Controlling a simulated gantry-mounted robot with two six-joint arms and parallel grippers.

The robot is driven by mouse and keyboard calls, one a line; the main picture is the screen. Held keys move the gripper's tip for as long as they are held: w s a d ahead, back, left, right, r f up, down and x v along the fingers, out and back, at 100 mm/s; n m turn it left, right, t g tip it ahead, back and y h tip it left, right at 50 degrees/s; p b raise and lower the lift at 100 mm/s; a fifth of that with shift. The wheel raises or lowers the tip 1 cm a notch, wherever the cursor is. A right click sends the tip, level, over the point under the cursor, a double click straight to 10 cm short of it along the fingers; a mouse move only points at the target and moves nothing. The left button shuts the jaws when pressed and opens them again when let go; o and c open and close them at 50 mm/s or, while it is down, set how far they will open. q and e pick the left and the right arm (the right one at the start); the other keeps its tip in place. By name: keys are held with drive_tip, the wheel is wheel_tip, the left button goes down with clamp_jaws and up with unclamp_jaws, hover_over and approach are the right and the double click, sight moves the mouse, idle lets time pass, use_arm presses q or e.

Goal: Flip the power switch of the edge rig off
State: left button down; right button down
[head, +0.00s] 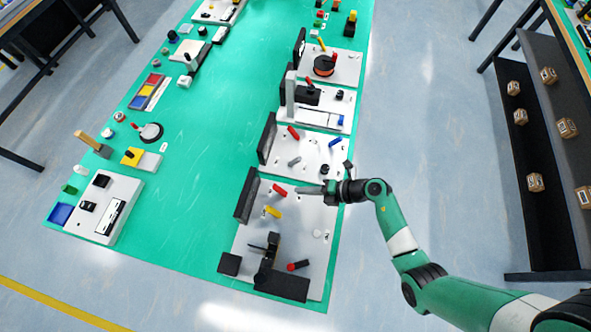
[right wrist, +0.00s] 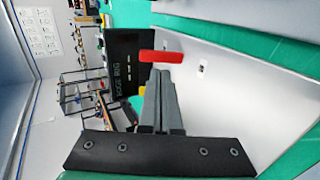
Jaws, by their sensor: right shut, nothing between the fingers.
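The edge rig is a white board (head: 318,262) at the front right of the green table, with a black back panel (head: 247,195) that reads "EDGE RIG" in the right wrist view (right wrist: 122,75). A red lever (head: 279,190) stands near the panel, beside a yellow lever (head: 272,211). My right gripper (head: 302,190) is shut and empty above the board, pointing at the red lever. In the right wrist view, the red lever (right wrist: 160,57) shows just beyond the shut fingers (right wrist: 161,76), which partly hide the yellow one. I cannot tell whether they touch.
A black fixture (head: 265,270) and a red-tipped knob (head: 298,265) sit at the board's front. Another white board (head: 318,150) with red, grey and blue levers lies just behind. The green table's middle (head: 205,170) is clear.

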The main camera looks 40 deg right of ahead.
drive_tip(key=p+v, duration=0.2)
drive_tip(key=v, duration=0.6)
drive_tip(key=shift+s, duration=0.1)
